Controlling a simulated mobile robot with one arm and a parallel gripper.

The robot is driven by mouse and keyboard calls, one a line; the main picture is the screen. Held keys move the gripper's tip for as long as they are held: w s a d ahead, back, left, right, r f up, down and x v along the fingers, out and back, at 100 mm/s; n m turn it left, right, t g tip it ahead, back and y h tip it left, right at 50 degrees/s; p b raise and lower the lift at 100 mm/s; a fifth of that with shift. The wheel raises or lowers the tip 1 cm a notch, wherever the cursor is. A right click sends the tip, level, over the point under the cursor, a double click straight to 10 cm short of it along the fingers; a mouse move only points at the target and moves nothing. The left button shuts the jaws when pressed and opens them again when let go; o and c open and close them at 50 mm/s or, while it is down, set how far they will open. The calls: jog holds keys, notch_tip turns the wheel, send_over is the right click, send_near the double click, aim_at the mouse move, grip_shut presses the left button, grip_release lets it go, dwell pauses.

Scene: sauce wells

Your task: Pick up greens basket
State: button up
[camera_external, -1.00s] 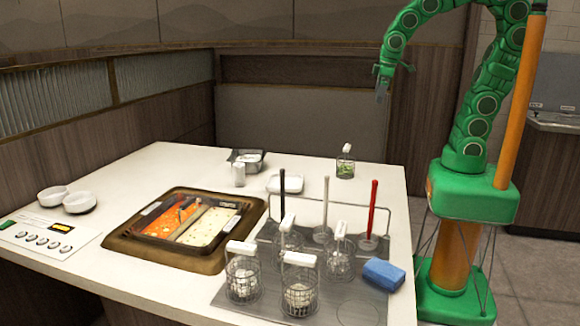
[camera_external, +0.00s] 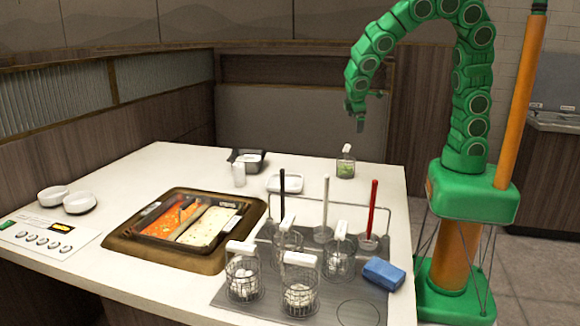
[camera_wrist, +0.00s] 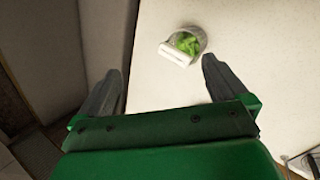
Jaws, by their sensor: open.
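The greens basket (camera_external: 345,168) is a small wire basket with green contents and a white handle on top. It stands upright at the far right of the white counter. In the wrist view the greens basket (camera_wrist: 186,43) lies ahead of the fingers, nearer the right finger, with its white handle toward me. My gripper (camera_external: 360,122) hangs above the counter, a little above and to the right of the basket. In the wrist view my gripper (camera_wrist: 160,80) has its two grey fingers spread wide with nothing between them.
Several wire baskets with white handles stand on a grey tray (camera_external: 258,304) at the front right, by a blue sponge (camera_external: 383,273) and a rack (camera_external: 350,205) with upright handles. A white dish (camera_external: 286,184) stands left of the greens basket. The counter (camera_external: 385,190) around the basket is clear.

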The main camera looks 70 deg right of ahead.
aim_at(349, 166)
jog(key=f+n+t+h, duration=0.1)
jog(key=f+n+h, duration=0.2)
jog(key=f, duration=0.3)
jog(key=a+f+n+t+h, duration=0.1)
jog(key=f+n+h, duration=0.2)
jog(key=f+n, duration=0.2)
jog(key=a+f+n+h, duration=0.1)
jog(key=f+n+h, duration=0.2)
jog(key=f, duration=0.4)
jog(key=shift+w+a+f+n+t, duration=0.2)
jog(key=shift+w+n+t, duration=0.15)
jog(key=shift+n, duration=0.55)
jog(key=shift+s+a+f+n+t+h, duration=0.15)
jog(key=shift+f+n+t+h, duration=0.2)
jog(key=shift+n+t, duration=0.2)
jog(key=shift+s+a+f+n+t+h, duration=0.1)
jog(key=shift+f+n+t+h, duration=0.25)
jog(key=shift+n, duration=0.3)
jog(key=shift+s+a+f+n+t, duration=0.1)
jog(key=shift+a+f+n+t, duration=0.1)
jog(key=shift+n+t, duration=0.35)
jog(key=shift+a+f+n+t, duration=0.1)
jog(key=shift+f+n+t, duration=0.05)
jog(key=shift+n+t, duration=0.35)
jog(key=shift+x, duration=1.3)
jog(key=shift+f+x, duration=0.1)
jog(key=shift+x, duration=1.25)
jog(key=shift+f+x, duration=0.15)
jog(key=shift+x, duration=1.15)
